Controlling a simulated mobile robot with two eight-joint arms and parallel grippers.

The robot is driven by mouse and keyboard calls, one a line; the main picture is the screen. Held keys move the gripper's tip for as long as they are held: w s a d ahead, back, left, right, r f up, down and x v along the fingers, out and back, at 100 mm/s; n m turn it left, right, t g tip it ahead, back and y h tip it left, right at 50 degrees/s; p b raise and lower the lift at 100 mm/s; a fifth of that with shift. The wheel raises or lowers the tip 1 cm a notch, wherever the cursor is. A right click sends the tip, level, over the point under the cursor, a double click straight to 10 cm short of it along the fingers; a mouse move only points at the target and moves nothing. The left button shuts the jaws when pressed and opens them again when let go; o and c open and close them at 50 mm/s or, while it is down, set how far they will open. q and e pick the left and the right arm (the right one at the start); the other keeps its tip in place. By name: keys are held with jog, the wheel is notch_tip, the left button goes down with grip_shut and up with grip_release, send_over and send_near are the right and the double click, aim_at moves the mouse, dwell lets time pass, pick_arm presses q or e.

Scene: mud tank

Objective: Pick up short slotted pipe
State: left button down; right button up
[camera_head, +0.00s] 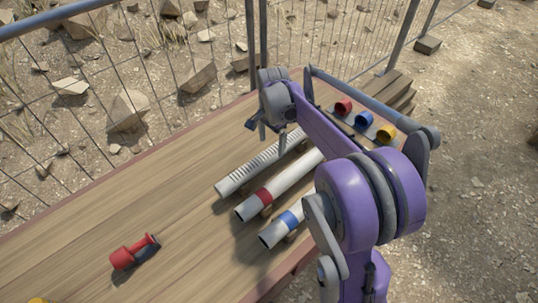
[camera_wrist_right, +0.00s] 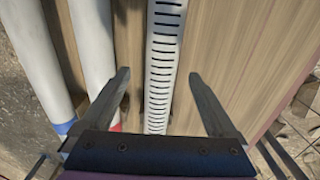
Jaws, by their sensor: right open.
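The short slotted pipe (camera_head: 259,164) is a pale pipe with a row of dark slots, lying on the wooden table left of two banded pipes. In the right wrist view the slotted pipe (camera_wrist_right: 160,70) runs up between the fingers. My right gripper (camera_head: 270,126) hangs above the far part of the pipe, with its fingers pointing down. In the wrist view the right gripper (camera_wrist_right: 160,80) is open, one finger on each side of the pipe, and nothing is held. The gap in height to the pipe is hard to tell. My left gripper is not in view.
A red-banded pipe (camera_head: 284,185) and a blue-banded pipe (camera_head: 278,229) lie close beside the slotted one. A red fitting (camera_head: 134,252) lies on the table (camera_head: 190,180) at front left. Red, blue and yellow caps (camera_head: 364,119) stand at the back right. A wire fence (camera_head: 160,60) runs behind.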

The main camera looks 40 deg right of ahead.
aim_at(271, 151)
jog(key=shift+w+a+f, duration=0.1)
jog(key=shift+w+f, duration=0.05)
jog(key=shift+f, duration=3)
grip_shut()
